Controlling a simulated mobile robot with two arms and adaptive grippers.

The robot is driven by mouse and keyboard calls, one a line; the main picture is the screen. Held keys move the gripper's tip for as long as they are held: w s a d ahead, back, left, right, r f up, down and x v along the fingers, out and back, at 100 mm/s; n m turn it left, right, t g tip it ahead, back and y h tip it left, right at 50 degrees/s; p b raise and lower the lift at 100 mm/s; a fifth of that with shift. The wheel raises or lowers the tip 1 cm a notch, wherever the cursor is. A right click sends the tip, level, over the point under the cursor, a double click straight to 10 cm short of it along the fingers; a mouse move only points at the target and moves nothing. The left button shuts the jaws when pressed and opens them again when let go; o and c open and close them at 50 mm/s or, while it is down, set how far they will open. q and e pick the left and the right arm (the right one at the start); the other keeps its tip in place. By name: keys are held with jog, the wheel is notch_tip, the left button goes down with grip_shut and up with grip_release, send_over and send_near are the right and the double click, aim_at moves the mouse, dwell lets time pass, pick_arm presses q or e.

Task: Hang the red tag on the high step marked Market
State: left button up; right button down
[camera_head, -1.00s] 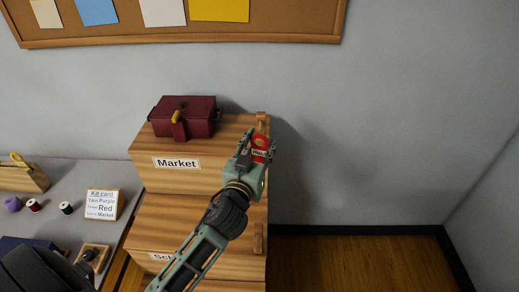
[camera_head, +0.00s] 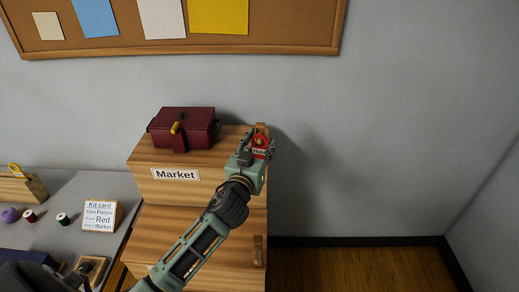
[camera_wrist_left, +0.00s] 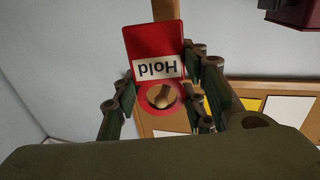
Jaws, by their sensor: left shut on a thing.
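The red tag (camera_head: 262,141) has a round hole and a white label reading "Hold"; in the wrist view (camera_wrist_left: 153,42) it appears upside down. My left gripper (camera_head: 257,154) is shut on it beside the right end of the high step marked Market (camera_head: 150,181). A wooden peg end (camera_wrist_left: 161,96) shows within the tag's hole in the wrist view. I cannot tell whether the hole is around the peg or only lined up in front of it. The peg's wooden mount (camera_head: 261,127) rises behind the tag. My right gripper is not in view.
A dark red box (camera_head: 186,127) with a yellow-tipped latch sits on the Market step. A lower step (camera_head: 190,235) has its own peg (camera_head: 257,250). A grey table (camera_head: 80,184) at left holds thread spools and a kit card (camera_head: 99,216). The wall side at right is clear.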

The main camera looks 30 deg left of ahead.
pick_arm(q)
jog(key=shift+w+a+f+b, duration=0.25)
jog(key=shift+w+b, duration=0.05)
jog(key=shift+w, duration=0.2)
jog(key=shift+w+a+f+b, duration=0.2)
jog(key=shift+w+a+b, duration=0.05)
jog(key=shift+w, duration=0.25)
jog(key=o, duration=0.9)
jog(key=s+d, duration=0.2)
jog(key=s, duration=0.9)
jog(key=shift+s, duration=0.4)
